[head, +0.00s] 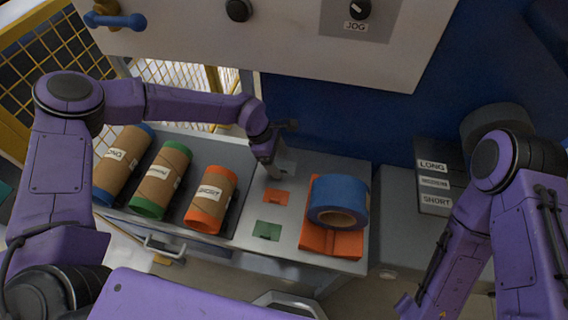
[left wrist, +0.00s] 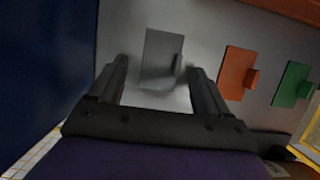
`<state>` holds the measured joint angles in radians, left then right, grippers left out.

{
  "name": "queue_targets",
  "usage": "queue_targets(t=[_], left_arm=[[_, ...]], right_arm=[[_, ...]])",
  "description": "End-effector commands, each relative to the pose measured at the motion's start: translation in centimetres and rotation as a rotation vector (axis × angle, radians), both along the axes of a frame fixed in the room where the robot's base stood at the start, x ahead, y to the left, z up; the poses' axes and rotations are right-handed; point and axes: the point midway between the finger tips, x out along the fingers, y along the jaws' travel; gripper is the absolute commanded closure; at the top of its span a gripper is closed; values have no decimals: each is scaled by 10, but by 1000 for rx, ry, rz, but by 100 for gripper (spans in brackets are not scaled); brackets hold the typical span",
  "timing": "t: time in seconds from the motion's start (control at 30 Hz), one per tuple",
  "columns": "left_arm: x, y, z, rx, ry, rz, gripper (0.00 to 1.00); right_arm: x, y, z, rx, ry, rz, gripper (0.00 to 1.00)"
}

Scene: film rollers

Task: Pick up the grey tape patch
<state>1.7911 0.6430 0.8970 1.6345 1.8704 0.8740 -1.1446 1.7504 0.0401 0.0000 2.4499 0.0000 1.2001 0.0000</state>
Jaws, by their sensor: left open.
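The grey tape patch (left wrist: 160,56) lies flat on the grey table top, with a small raised tab on its right side in the left wrist view. My left gripper (left wrist: 160,82) is open, its two fingers on either side of the lower part of the patch in that view. I cannot tell whether the fingers touch the table. In the head view my left gripper (head: 273,172) points down at the back of the table and partly hides the patch (head: 288,167). My right arm shows at the right, but its gripper does not.
An orange patch (head: 276,197) and a green patch (head: 267,230) lie nearer the front. A blue tape roll (head: 338,192) sits on an orange holder (head: 325,242) to the right. Several brown rollers (head: 160,182) lie at the left. A blue wall (head: 330,125) rises behind.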

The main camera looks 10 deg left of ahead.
Motion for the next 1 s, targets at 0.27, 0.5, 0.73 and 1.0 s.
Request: queue_targets(t=[0.27,0.5,0.73,1.0], left_arm=[[0,0,-1,0,0,0,48],[0,0,-1,0,-1,0,71],[1,0,9,-1,-3,1,71],[1,0,71,-2,-5,1,71]], right_arm=[[0,0,-1,1,1,0,57],[0,0,-1,1,1,0,57],[0,0,-5,0,0,0,57],[0,0,-23,0,0,0,57]])
